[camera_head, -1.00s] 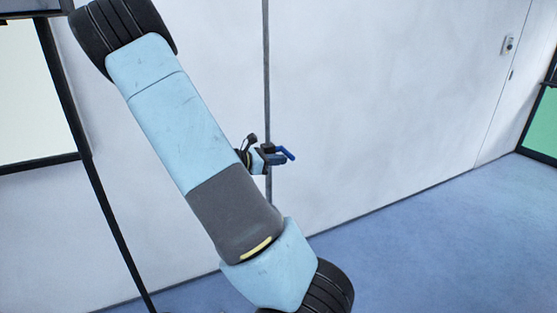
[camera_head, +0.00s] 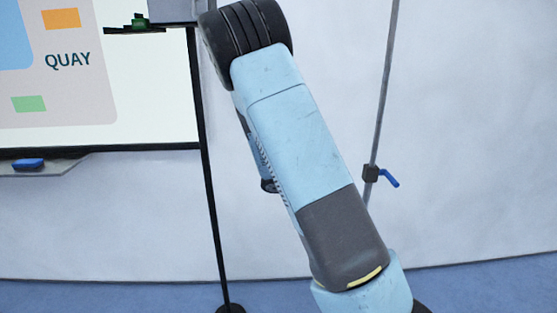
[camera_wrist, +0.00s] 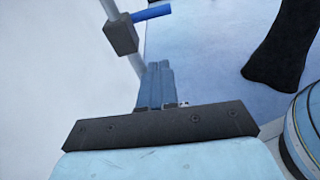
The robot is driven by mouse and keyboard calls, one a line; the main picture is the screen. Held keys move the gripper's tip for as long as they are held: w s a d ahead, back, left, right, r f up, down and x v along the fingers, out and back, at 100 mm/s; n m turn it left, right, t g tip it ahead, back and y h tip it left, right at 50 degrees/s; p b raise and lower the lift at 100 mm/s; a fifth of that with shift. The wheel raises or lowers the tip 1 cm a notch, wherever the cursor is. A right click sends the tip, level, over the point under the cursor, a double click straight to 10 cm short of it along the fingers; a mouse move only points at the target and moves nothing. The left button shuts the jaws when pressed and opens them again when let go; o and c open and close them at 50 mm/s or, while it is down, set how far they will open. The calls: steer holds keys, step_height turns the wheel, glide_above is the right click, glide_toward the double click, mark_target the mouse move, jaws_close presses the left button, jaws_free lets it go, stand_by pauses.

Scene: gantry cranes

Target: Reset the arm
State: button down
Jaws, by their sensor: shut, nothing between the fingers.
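My arm crosses the middle of the head view, slanting from upper left to lower right, light blue with dark joints. My gripper (camera_wrist: 156,72) shows in the wrist view with its two blue-grey fingers together and nothing between them. In the head view the fingers are hidden behind my arm; only a small part of the wrist shows at the arm's left side. A valve with a blue handle (camera_head: 371,174) sits on a thin pipe on the wall. The valve (camera_wrist: 121,35) also shows ahead of the fingers and to their left in the wrist view, apart from them.
A white board (camera_head: 130,105) with coloured blocks and the word QUAY stands at left. A blue object (camera_head: 28,164) lies on its tray. A black pole (camera_head: 209,180) stands on a round foot. A green object (camera_head: 139,22) sits at the top. Blue floor runs along the wall.

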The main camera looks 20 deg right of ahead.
steer(key=s+a+r+m+t+y, duration=0.4)
steer(key=s+a+r+m+y, duration=0.3)
steer(key=s, duration=0.4)
steer(key=s+a+r+m+t+y, duration=0.5)
steer(key=s+a+r+m+y, duration=0.2)
steer(key=s+a+r, duration=0.3)
steer(key=shift+s+a+r+m+y, duration=0.2)
steer(key=shift+s+r+m+y, duration=0.1)
steer(key=shift+s+r+y, duration=0.35)
